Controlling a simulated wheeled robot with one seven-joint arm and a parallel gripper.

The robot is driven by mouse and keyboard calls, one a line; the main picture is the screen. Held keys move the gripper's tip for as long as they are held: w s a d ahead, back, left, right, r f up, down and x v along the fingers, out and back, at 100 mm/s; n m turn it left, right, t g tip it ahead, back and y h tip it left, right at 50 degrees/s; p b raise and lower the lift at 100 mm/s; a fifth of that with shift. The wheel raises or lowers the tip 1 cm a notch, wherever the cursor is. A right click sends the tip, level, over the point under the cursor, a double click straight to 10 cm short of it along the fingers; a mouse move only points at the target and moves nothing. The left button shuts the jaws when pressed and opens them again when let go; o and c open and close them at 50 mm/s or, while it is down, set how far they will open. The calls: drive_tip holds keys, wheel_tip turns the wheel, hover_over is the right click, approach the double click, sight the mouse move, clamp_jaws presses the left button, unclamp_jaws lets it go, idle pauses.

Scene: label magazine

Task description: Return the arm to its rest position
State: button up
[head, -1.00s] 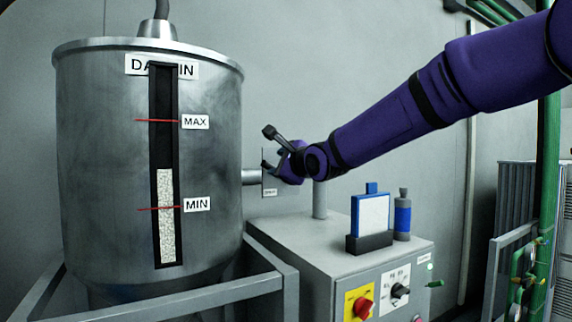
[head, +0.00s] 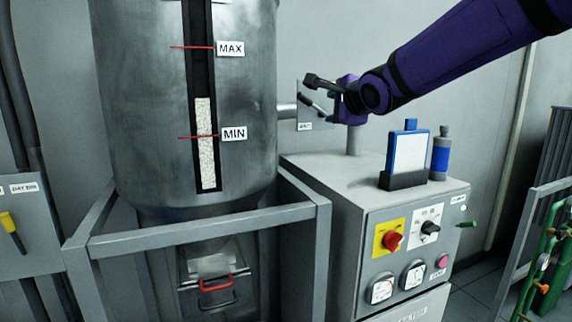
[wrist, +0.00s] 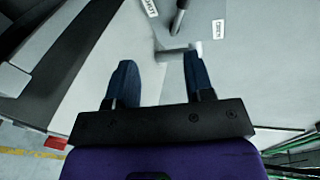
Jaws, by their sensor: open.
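My purple arm comes in from the upper right in the head view. My gripper (head: 318,92) is in the air above the grey control cabinet, to the right of the metal hopper (head: 130,120). In the wrist view my gripper (wrist: 158,82) shows two dark blue fingers spread apart with nothing between them. Beyond them is a pale plate (wrist: 200,22) with a grey lever (wrist: 180,18) and a label reading OPEN. In the head view this plate (head: 303,122) is beside the hopper's side pipe, partly hidden by my gripper. I cannot tell whether my gripper touches the lever.
The control cabinet (head: 330,180) carries a blue-framed panel in a dark stand (head: 402,180) and a blue-grey bottle (head: 441,155). A grey frame (head: 200,225) surrounds the hopper. Green pipework (head: 545,270) stands at right.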

drive_tip(key=s+d+f+n+g+h, duration=0.1)
drive_tip(key=s+d+f+n+g, duration=0.2)
drive_tip(key=s, duration=0.9)
drive_tip(key=s+d+f+n+g+h, duration=0.1)
drive_tip(key=s+d+f+n+g, duration=0.2)
drive_tip(key=s, duration=0.9)
drive_tip(key=s+d+f+n+g+h, duration=0.2)
drive_tip(key=s+d+f+n+g, duration=0.1)
drive_tip(key=s+d+f+n, duration=0.5)
drive_tip(key=s+d+n, duration=0.2)
drive_tip(key=s, duration=0.2)
drive_tip(key=shift+d+n, duration=0.2)
drive_tip(key=shift+n, duration=0.1)
idle(1.7)
